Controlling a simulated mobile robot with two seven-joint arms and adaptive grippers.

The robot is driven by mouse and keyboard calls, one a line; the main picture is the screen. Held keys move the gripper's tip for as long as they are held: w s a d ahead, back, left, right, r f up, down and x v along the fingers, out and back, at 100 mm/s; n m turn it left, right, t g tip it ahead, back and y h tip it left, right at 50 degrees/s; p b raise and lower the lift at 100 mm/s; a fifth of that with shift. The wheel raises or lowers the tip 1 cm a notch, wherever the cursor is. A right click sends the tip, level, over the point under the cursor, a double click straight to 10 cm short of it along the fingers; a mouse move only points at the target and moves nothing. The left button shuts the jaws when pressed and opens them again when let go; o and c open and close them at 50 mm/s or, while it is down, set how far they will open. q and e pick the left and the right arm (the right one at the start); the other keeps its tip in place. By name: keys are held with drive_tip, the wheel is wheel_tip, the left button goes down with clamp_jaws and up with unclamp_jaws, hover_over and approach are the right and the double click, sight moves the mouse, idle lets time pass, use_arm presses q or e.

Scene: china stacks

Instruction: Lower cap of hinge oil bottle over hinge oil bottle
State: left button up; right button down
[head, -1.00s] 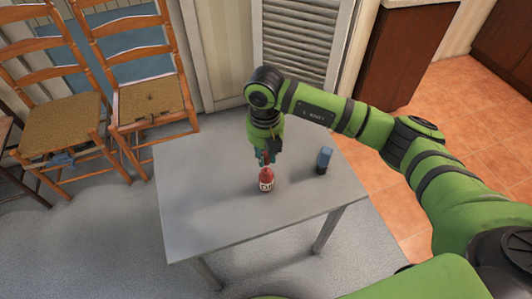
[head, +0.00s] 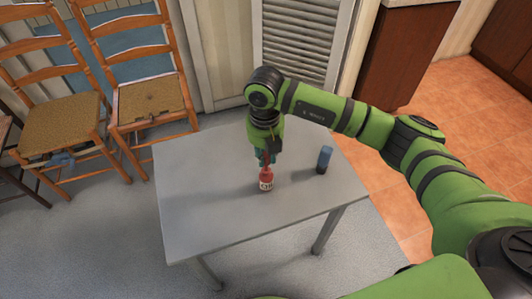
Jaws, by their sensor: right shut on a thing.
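The hinge oil bottle (head: 266,183), red with a white label, stands upright on the grey table. My right gripper (head: 265,158) points down directly above it. Its fingers are shut on a small red piece, the cap of the hinge oil bottle (head: 265,161), lined up with the bottle's top. The fingers hide part of the cap, and I cannot tell whether cap and bottle touch. My left gripper is not in view.
A blue and dark container (head: 324,160) stands on the table (head: 210,205) right of the bottle. The table's left and front parts are clear. Wooden chairs (head: 150,98) stand behind at the left, and a brown cabinet (head: 405,55) at the back right.

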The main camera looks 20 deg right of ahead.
drive_tip(key=shift+f+b, duration=1.3)
drive_tip(key=shift+f, duration=0.45)
drive_tip(key=c, duration=1)
unclamp_jaws()
drive_tip(key=shift+r, duration=0.1)
wheel_tip(320, 180, up, 12)
drive_tip(key=shift+a+r, duration=0.1)
